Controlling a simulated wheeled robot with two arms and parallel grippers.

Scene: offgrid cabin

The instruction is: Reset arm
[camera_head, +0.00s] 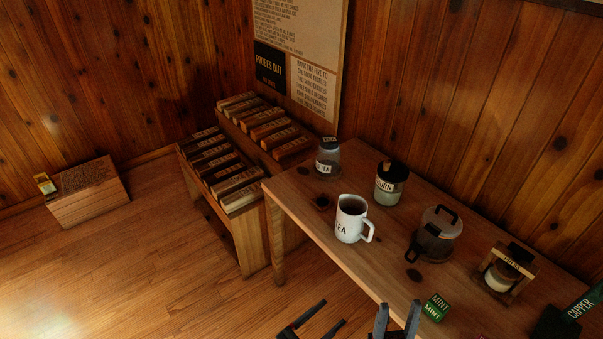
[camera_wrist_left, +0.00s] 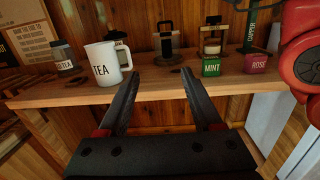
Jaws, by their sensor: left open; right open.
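My left gripper (camera_head: 316,318) is at the bottom of the head view, in front of the table's near edge. Its two dark fingers are spread with nothing between them. In the left wrist view the left gripper (camera_wrist_left: 160,84) points toward the table edge, open and empty, between the white TEA mug and the green MINT box. My right gripper (camera_head: 397,318) is at the bottom of the head view, right of the left one. Its grey fingers stand apart and look empty, near the table's front edge.
The wooden table (camera_head: 318,222) holds a TEA mug (camera_head: 350,218), a glass jar (camera_head: 328,160), a black-lidded jar (camera_head: 390,184), a glass press (camera_head: 437,235), a framed holder (camera_head: 503,272) and a MINT box (camera_head: 436,307). A ROSE box (camera_wrist_left: 258,64) shows in the wrist view.

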